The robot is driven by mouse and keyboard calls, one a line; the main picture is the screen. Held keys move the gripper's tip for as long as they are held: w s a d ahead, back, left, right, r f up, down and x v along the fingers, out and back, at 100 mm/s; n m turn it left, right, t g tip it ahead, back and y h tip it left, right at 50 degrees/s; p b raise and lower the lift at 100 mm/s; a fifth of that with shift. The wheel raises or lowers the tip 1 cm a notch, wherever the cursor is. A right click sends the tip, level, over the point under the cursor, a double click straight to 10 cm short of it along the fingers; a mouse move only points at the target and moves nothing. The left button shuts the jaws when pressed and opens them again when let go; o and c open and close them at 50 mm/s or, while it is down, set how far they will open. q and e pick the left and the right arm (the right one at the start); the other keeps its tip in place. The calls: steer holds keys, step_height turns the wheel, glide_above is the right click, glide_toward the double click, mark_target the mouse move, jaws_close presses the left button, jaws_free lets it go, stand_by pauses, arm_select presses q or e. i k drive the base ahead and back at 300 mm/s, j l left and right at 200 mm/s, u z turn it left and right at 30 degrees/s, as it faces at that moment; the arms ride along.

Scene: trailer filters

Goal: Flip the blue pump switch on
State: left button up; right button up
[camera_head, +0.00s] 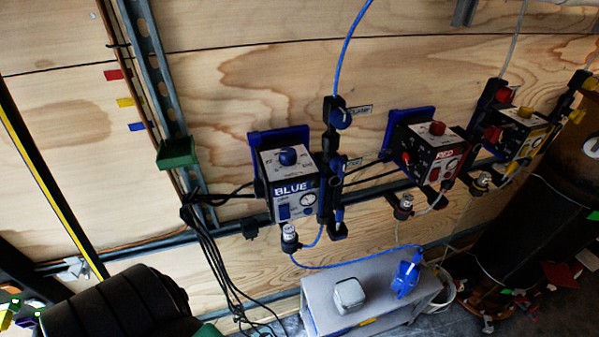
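The blue pump box (290,186), labelled BLUE, is mounted on the plywood wall left of centre. A blue switch (284,212) is low on the left of its front face, below the label. I cannot tell its on or off position at this size. A round gauge (307,199) is to the right of the switch, and a blue knob (288,157) is on top of the box. Neither of my grippers can be made out in the head view, and nothing covers the front of the blue box.
A black manifold with blue valves (340,163) stands right of the box. Red (433,152) and yellow (520,133) pump boxes are farther right. A grey bench (318,303) below holds a pale block (349,295) and a blue item (406,276). Black cables hang at left.

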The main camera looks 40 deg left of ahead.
mark_target(283, 211)
steer(key=u, duration=1.25)
